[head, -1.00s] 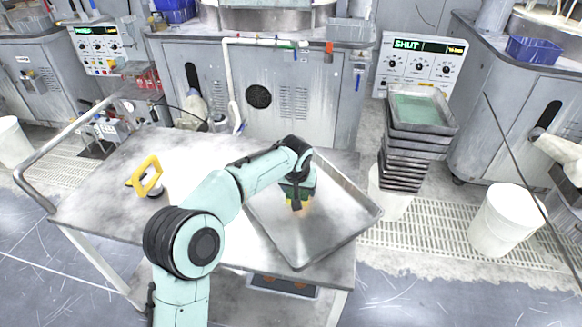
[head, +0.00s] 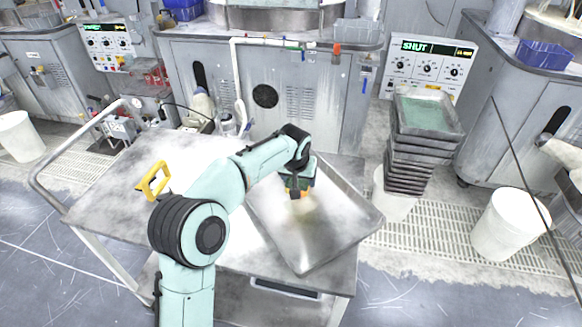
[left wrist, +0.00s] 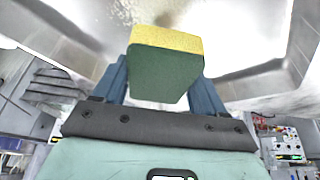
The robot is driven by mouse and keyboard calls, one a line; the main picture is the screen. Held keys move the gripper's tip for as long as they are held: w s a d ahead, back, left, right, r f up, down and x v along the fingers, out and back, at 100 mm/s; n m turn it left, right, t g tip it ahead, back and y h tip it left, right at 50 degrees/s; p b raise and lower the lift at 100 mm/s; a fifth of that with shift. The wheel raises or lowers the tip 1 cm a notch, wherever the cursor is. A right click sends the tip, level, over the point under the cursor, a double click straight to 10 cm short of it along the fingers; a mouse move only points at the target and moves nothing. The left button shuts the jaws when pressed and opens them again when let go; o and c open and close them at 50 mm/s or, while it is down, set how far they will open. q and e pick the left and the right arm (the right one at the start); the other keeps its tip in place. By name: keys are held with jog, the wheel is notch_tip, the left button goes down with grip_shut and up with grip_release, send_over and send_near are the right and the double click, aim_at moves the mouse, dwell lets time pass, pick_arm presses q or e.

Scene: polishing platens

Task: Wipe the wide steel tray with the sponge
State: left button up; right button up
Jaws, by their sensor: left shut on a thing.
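The wide steel tray (head: 318,240) lies on the cart top, shallow and grey, with its near corner toward me. My left gripper (head: 299,192) is over the far part of the tray and is shut on the sponge. In the left wrist view the sponge (left wrist: 165,65) is a yellow and dark green block between the two blue-grey fingers. In the head view only a little of the sponge shows under the gripper, low over the tray floor. I cannot tell whether it touches the tray. My right gripper is not in view.
A yellow-handled tool (head: 154,180) stands on the left of the cart top (head: 110,190). A stack of trays (head: 407,165) stands right of the cart, over a white bucket. Another white bucket (head: 508,222) is at the right. Grey machines line the back.

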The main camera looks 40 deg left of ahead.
pick_arm(q)
jog(key=shift+r+p, duration=1.2)
jog(key=shift+r, duration=0.55)
